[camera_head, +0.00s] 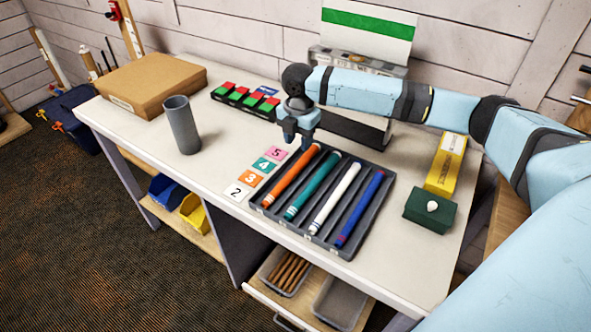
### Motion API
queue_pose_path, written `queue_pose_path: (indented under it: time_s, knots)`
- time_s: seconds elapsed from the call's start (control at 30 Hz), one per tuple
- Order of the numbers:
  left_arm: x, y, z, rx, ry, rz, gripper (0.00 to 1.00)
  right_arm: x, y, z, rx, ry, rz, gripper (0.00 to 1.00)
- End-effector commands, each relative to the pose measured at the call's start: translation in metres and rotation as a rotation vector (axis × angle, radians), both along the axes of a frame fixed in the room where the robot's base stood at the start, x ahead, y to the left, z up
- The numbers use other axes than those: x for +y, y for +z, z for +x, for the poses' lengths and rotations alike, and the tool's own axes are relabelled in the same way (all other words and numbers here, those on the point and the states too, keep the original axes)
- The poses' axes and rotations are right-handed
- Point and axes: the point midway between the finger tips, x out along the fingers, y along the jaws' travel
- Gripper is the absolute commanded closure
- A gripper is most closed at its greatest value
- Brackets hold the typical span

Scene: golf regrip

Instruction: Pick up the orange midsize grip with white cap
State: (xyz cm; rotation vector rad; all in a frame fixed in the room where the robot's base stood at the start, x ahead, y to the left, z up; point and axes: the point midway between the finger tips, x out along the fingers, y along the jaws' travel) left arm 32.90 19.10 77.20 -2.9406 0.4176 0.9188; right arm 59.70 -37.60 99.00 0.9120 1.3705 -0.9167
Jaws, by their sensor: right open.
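The orange grip with a white cap (290,177) lies in the leftmost slot of a dark tray (348,254) on the bench. My right gripper (298,143) is open and points down just above the far end of the orange grip. I cannot tell the exact gap between them. My left gripper is not in view.
Numbered cards (251,180) lie left of the tray. A grey cylinder (181,125) and a cardboard box (152,84) stand farther left. A green box (430,209) and a yellow box (446,165) are at the right. Behind are red-and-green blocks (245,101).

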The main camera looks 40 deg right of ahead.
Motion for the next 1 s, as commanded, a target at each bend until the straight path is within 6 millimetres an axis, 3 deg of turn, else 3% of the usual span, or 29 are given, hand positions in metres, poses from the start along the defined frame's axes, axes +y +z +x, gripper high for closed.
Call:
queue_pose_path:
  time_s: [0.2,0.47,0.73,1.0]
  knots:
    - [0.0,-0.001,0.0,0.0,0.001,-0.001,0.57,0.001,-0.038,0.0,-0.001,-0.002,0.001,0.6]
    - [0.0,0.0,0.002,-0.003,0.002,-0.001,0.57,0.003,-0.053,0.001,-0.001,-0.001,0.002,0.6]
    - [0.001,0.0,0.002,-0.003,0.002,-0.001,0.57,0.008,-0.092,0.001,-0.001,-0.002,0.0,0.6]
    - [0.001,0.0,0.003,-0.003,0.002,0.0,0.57,0.008,-0.099,0.001,-0.003,-0.001,0.001,0.6]
